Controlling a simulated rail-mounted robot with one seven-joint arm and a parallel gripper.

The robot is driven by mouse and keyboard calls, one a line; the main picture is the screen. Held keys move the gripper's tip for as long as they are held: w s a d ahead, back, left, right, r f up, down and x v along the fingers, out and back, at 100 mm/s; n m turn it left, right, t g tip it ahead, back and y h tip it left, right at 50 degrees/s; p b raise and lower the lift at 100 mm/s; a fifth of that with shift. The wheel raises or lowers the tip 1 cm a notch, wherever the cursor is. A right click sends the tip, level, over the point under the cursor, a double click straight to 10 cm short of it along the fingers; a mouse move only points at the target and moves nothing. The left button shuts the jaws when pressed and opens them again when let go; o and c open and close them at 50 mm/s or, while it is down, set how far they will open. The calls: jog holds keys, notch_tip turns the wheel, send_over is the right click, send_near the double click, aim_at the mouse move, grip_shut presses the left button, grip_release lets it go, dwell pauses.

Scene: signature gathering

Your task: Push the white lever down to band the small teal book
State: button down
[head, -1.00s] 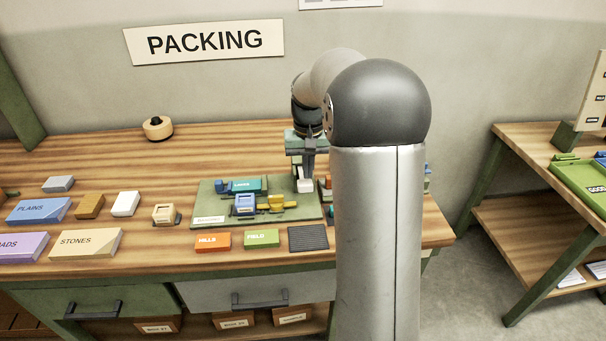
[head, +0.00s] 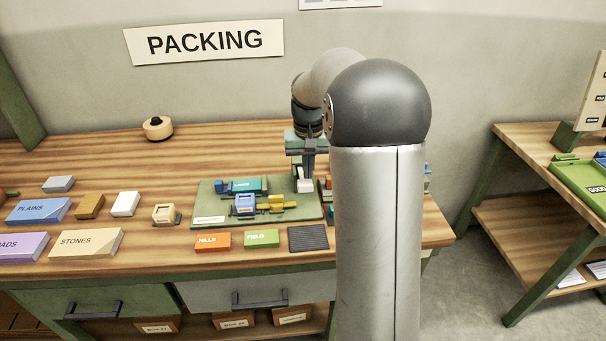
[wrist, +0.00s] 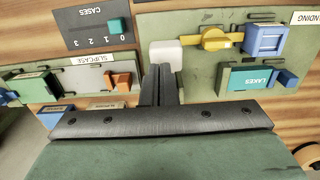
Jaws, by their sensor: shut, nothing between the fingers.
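The small teal book (head: 243,186), marked LAKES, lies at the back of the green banding board (head: 208,210). It also shows in the wrist view (wrist: 250,79), with a blue block against its end. The white lever (head: 305,186) stands at the board's right side; its pale block-shaped end shows in the wrist view (wrist: 166,54). My gripper (head: 308,174) points down over the lever. In the wrist view my gripper (wrist: 160,72) is shut and empty, its fingertips at the lever's near edge. I cannot tell whether they touch.
A yellow part (wrist: 214,39) and a blue frame (wrist: 264,40) sit on the board beside the lever. A slipcase board (wrist: 85,80) lies on the other side. Orange (head: 213,242) and green (head: 262,238) books lie in front. My arm hides the bench's right part.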

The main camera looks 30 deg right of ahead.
aim_at(308, 182)
jog(key=shift+f+b, duration=2.1)
jog(key=shift+f, duration=1.25)
dwell(0.4)
dwell(0.4)
jog(key=shift+r+p, duration=3.55)
jog(key=shift+r, duration=1.05)
jog(key=s+a+n, duration=0.1)
jog(key=s+a, duration=0.4)
jog(key=s, duration=0.4)
jog(key=s+a+f+n, duration=0.1)
jog(key=s+a, duration=0.4)
jog(key=s, duration=0.4)
jog(key=s+a+n, duration=0.2)
jog(key=s+a, duration=0.3)
jog(key=s, duration=0.4)
jog(key=shift+s+a+f+t, duration=0.15)
jog(key=shift+a+f+t, duration=0.05)
jog(key=shift+f+t, duration=0.15)
